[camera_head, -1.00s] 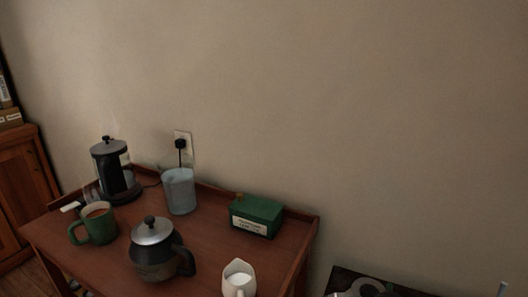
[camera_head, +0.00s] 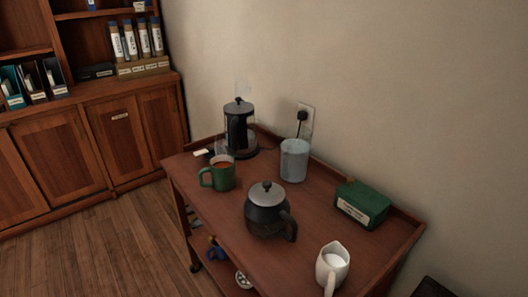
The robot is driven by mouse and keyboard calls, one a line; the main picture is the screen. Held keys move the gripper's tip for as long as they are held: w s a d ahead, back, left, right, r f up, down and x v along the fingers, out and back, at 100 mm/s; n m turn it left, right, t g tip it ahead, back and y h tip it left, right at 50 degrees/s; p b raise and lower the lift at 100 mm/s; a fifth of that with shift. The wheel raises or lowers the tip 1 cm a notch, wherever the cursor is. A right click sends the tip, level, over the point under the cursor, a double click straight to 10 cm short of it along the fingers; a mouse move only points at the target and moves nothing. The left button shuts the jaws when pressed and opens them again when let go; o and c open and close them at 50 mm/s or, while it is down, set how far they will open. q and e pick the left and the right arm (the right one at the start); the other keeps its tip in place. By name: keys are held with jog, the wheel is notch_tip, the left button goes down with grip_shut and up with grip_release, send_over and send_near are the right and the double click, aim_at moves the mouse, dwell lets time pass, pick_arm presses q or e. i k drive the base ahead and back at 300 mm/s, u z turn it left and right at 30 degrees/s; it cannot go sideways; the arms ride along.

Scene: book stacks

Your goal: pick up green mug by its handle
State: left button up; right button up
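The green mug (camera_head: 222,176) stands upright near the left edge of a wooden cart top (camera_head: 300,213). It holds a brown drink, and its handle (camera_head: 205,177) points to the left. A black and silver teapot (camera_head: 266,210) stands to the right of the mug and nearer to me. A black and glass coffee press (camera_head: 239,130) stands behind the mug. Neither of my grippers shows in the head view.
A light blue cup (camera_head: 294,160), a green box (camera_head: 361,204) and a white creamer jug (camera_head: 332,266) also stand on the cart, which has a raised back rim. A wooden cabinet (camera_head: 66,150) with binders stands at the left. Open wooden floor (camera_head: 105,245) lies left of the cart.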

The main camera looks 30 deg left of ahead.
aim_at(223, 174)
jog(key=k, duration=0.5)
jog(key=u, duration=2.55)
jog(key=i, duration=1.55)
jog(key=z, duration=2.65)
